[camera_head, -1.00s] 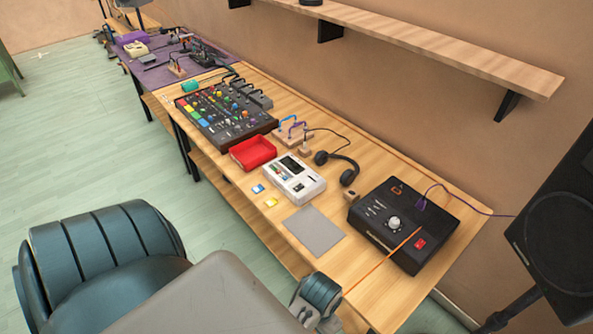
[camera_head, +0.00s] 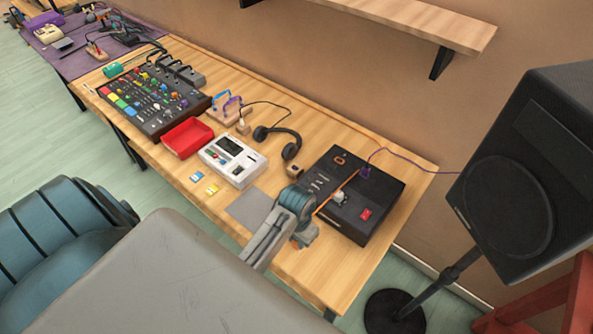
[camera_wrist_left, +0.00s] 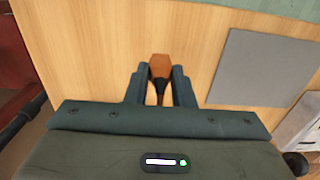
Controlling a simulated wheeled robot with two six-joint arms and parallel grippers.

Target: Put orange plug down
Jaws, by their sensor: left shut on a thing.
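My left gripper (camera_head: 304,238) is over the wooden table between the grey mat and the black box. In the left wrist view its two fingers (camera_wrist_left: 160,88) are shut on the orange plug (camera_wrist_left: 159,65), whose orange block end points away from me and whose dark narrow part lies between the fingers. Bare wood shows around the plug; I cannot tell whether it touches the table. In the head view the plug is not clearly seen. A thin orange line (camera_head: 335,193) runs from beside the gripper across the black box. My right gripper is not in view.
The black box (camera_head: 362,228) with a knob and red switch stands to the right. The grey mat (camera_head: 247,208) lies to the left. A white device (camera_head: 232,160), red tray (camera_head: 187,138), headphones (camera_head: 290,150) and mixer (camera_head: 150,100) stand further left. A large speaker (camera_head: 510,205) is at right.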

